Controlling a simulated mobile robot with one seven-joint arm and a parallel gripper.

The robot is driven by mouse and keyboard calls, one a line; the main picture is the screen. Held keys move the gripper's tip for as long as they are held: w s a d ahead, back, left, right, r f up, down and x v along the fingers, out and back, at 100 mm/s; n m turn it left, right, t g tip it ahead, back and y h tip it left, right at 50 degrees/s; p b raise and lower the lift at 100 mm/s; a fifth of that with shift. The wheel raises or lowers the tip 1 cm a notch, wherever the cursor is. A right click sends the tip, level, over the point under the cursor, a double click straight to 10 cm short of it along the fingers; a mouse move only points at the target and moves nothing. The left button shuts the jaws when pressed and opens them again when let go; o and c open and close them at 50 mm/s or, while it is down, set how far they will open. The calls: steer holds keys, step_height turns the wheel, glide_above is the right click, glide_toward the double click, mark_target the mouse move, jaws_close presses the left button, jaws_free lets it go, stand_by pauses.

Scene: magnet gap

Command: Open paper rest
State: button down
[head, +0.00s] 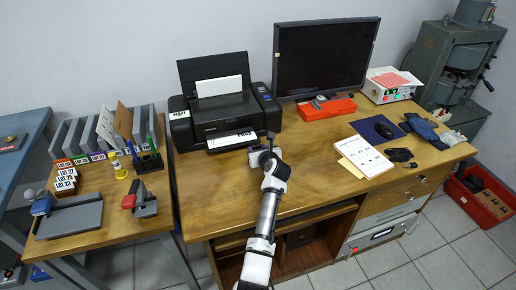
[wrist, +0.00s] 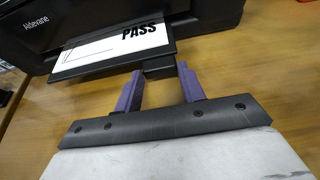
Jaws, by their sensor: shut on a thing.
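The paper rest (wrist: 110,65) is a flat black tray sticking out from the front of the black printer (head: 220,115). A white sheet printed "PASS" (wrist: 118,40) lies on it; rest and sheet also show in the head view, the sheet (head: 231,139) facing up. A small black tab (wrist: 159,71) projects from the rest's front edge. My gripper (wrist: 158,76) has its two purple fingers on either side of this tab and is shut on it. In the head view my gripper (head: 263,155) is at the rest's right front, its fingertips hard to make out.
A monitor (head: 325,58) and a red box (head: 326,108) stand right of the printer. The wooden desk (head: 215,195) is clear in front of the printer.

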steer(key=shift+w, duration=0.15)
steer(key=c, duration=0.8)
jaws_free()
steer(key=shift+c, duration=0.2)
steer(key=b+v, duration=0.1)
steer(key=v, duration=1.3)
steer(key=shift+b, duration=0.4)
